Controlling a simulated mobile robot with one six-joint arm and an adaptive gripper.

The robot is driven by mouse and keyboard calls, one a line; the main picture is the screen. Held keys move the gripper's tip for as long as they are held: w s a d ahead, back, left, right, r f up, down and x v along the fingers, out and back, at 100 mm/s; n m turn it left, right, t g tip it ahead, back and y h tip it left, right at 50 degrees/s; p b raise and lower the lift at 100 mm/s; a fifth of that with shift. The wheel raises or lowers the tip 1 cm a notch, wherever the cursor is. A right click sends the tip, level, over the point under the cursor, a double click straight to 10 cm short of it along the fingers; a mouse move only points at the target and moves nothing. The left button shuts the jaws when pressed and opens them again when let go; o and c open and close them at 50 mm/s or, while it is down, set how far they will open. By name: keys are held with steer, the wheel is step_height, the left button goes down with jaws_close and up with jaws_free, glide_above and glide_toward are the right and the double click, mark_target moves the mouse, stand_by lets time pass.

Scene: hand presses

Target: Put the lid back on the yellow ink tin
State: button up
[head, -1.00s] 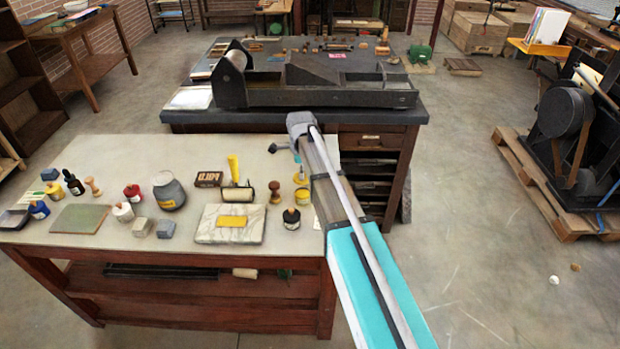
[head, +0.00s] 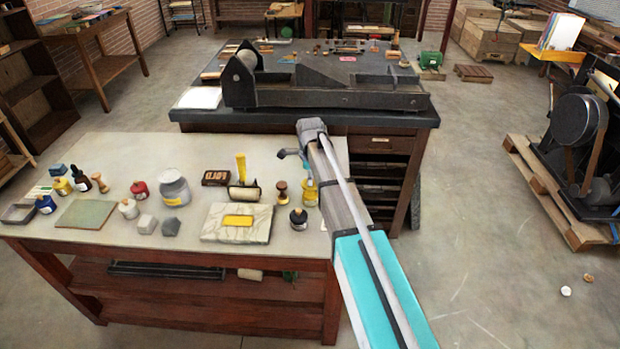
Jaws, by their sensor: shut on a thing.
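The yellow ink tin (head: 311,194) stands near the right edge of the pale table, partly hidden by my arm. My gripper (head: 307,172) points down right over the tin. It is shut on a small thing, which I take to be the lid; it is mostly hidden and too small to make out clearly. Whether the lid touches the tin's rim cannot be told from this view.
A dark bottle (head: 298,218) and a wooden-handled stamp (head: 281,192) stand close to the tin. A dark press bench (head: 190,117) stands behind.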

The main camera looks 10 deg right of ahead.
mark_target(310, 194)
steer(key=shift+f+b, duration=1.6)
steer(key=shift+f, duration=0.25)
steer(key=shift+f, duration=0.15)
stand_by(1.1)
steer(key=o, duration=0.9)
steer(key=shift+o, duration=0.4)
steer(key=o, duration=0.4)
steer(key=shift+r+p, duration=3.4)
steer(key=shift+r, duration=0.1)
